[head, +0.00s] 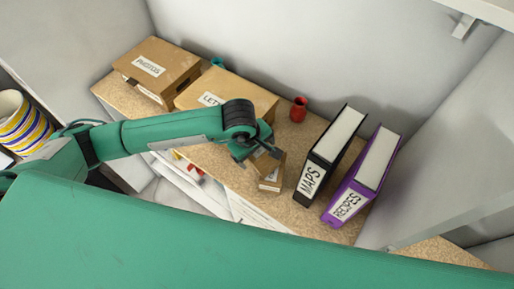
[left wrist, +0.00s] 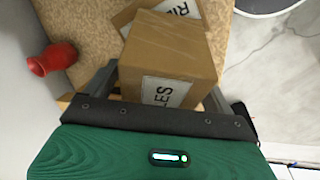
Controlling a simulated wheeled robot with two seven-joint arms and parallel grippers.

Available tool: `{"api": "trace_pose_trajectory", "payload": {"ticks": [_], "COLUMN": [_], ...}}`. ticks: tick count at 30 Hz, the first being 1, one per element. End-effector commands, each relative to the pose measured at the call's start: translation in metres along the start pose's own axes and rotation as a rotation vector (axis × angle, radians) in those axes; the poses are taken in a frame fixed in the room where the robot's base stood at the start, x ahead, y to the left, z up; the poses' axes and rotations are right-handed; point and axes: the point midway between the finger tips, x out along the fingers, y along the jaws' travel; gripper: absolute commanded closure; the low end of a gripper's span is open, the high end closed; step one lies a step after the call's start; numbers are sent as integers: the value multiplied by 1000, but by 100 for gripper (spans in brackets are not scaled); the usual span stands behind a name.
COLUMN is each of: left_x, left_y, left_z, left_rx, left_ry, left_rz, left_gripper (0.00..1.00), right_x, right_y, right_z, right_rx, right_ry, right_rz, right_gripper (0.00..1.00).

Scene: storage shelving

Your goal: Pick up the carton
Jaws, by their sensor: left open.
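A small brown carton (left wrist: 168,52) with a white label ending in "ES" sits between the two fingers of my left gripper (left wrist: 160,92) in the left wrist view. The fingers are open, one on each side of it; contact cannot be made out. Another brown box (left wrist: 122,16) with a partly hidden label lies just beyond it. In the head view my left gripper (head: 257,153) is at the small carton (head: 271,164) near the front of the shelf board, partly covering it. My right gripper is not in view.
A black "MAPS" binder (head: 328,155) and a purple "RECIPES" binder (head: 363,177) stand right of the carton. A red vase (head: 299,110) is behind it. Larger "PHOTOS" (head: 158,66) and "LETT…" (head: 232,92) boxes are to the left. A striped cup (head: 22,124) is far left.

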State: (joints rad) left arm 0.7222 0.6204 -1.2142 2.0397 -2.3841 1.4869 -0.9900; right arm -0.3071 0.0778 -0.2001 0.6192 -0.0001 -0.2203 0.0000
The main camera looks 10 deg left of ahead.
Motion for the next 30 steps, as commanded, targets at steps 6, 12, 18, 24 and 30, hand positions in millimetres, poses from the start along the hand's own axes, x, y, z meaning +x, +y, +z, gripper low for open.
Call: {"api": "trace_pose_trajectory", "payload": {"ticks": [6,12,18,24,30], "left_x": [1,1,0,-1,-15], "left_y": [0,0,0,1,6], "left_z": [0,0,0,0,-1], "left_rx": [0,0,0,0,1], "left_ry": [0,0,0,0,0], "left_rz": [1,0,2,2,6], "left_gripper": [13,52,76,76,76], "right_x": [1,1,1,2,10], "right_y": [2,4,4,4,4], "right_z": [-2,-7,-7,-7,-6], "right_rx": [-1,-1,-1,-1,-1], "right_ry": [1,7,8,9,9], "right_rz": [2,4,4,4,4], "right_gripper": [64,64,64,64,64]}}
